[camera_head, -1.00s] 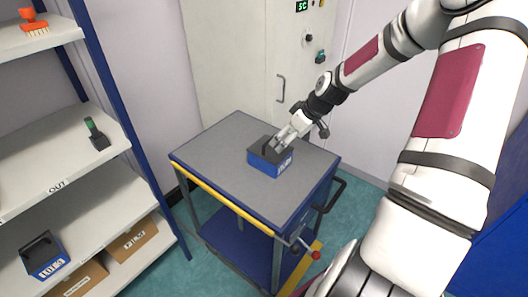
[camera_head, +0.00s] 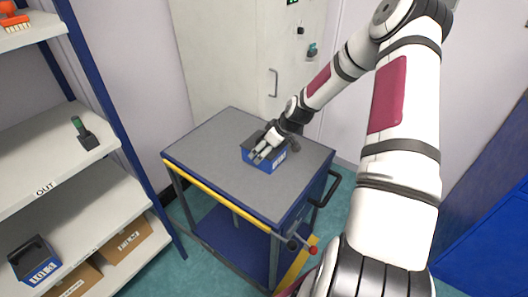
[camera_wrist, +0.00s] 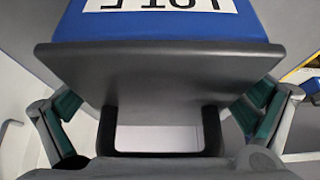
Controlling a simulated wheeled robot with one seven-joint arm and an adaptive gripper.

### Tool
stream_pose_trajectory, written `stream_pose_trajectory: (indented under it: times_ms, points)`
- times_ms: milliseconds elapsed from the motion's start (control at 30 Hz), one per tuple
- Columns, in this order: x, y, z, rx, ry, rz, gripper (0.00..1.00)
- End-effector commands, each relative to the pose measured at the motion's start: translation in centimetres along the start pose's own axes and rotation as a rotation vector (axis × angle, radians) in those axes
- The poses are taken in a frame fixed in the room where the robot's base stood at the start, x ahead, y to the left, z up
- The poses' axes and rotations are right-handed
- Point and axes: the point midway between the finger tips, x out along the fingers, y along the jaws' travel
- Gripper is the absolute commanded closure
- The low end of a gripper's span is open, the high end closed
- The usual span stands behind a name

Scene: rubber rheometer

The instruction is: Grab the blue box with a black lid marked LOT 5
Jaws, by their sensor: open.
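A blue box (camera_head: 272,164) with a black lid and handle stands on the grey-topped trolley. My gripper (camera_head: 263,154) is open, low over the lid. In the wrist view the blue box (camera_wrist: 170,26) is at the top and its black lid (camera_wrist: 160,65) fills the middle. The open fingers of my gripper (camera_wrist: 160,116) are on either side of the black handle (camera_wrist: 161,153). I cannot tell if they touch it. The white label reads LOT, but its last character is cut off. A similar blue box (camera_head: 42,270) with a black lid sits on the shelf; its label is too small to read surely.
The trolley (camera_head: 200,150) has a yellow front edge and a free top around the box. A shelf rack (camera_head: 75,205) at left holds cardboard boxes (camera_head: 128,243) and a green-topped dark tool (camera_head: 84,134). A pale cabinet (camera_head: 215,60) stands behind the trolley.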

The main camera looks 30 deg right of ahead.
Motion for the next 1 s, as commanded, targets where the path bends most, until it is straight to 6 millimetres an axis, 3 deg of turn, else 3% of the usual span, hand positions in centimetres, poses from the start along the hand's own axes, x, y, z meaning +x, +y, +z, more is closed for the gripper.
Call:
stream_pose_trajectory:
  times_ms: [100, 367, 633, 1000]
  points:
    - [0.91, 0.02, -0.05, 0.0, 0.001, 0.001, 0.0]
    - [1.01, 0.04, -0.02, 0.0, 0.001, 0.002, 0.02]
    - [1.0, 0.06, 0.0, -0.001, 0.0, 0.002, 0.63]
    - [0.41, 0.19, -0.44, -0.003, 0.003, 0.005, 0.64]
